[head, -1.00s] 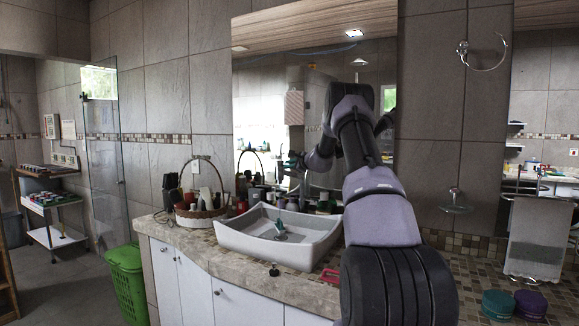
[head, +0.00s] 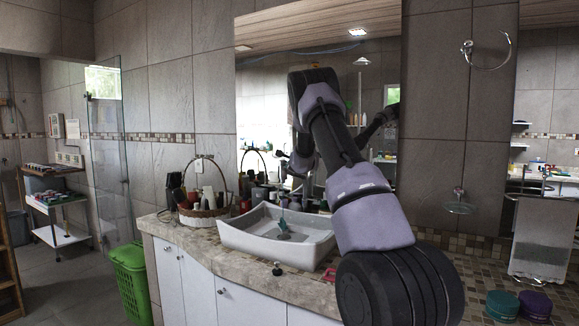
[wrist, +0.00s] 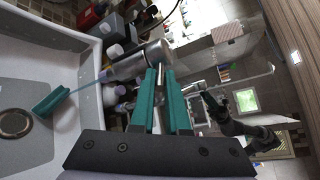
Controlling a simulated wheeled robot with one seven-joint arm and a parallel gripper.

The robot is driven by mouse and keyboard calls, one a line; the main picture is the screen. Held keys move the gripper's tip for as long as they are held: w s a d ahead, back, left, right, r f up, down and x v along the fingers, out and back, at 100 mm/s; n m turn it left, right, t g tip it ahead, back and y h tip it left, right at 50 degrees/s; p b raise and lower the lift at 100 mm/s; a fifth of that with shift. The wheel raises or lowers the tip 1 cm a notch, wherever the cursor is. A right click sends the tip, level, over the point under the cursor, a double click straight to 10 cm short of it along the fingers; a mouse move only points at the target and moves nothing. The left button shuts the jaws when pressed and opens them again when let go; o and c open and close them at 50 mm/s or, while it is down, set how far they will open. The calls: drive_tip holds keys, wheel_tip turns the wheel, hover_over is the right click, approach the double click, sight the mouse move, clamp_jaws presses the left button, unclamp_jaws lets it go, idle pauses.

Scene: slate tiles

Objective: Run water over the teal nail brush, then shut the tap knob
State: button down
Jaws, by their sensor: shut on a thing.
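The teal nail brush (wrist: 48,101) lies in the white basin (wrist: 62,145) beside the drain. A thin bluish stream of water (wrist: 88,82) runs from the chrome tap (wrist: 128,66) down to the brush. In the head view the brush (head: 283,225) is a small teal shape in the basin. My gripper (wrist: 164,72), with teal fingers, is at the tap, shut on the tap knob (wrist: 161,53). The fingers partly hide the knob. In the head view my arm blocks a clear sight of the gripper and tap.
Bottles and a wicker basket (head: 203,212) stand behind and left of the basin. The mirror (head: 265,100) is close behind the tap. Teal and purple round jars (head: 502,304) stand at the lower right. A green hamper (head: 130,281) stands left of the counter.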

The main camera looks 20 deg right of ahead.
drive_tip(key=c, duration=0.9)
unclamp_jaws()
drive_tip(key=v, duration=1)
drive_tip(key=shift+s+a, duration=0.1)
drive_tip(key=shift+s, duration=0.3)
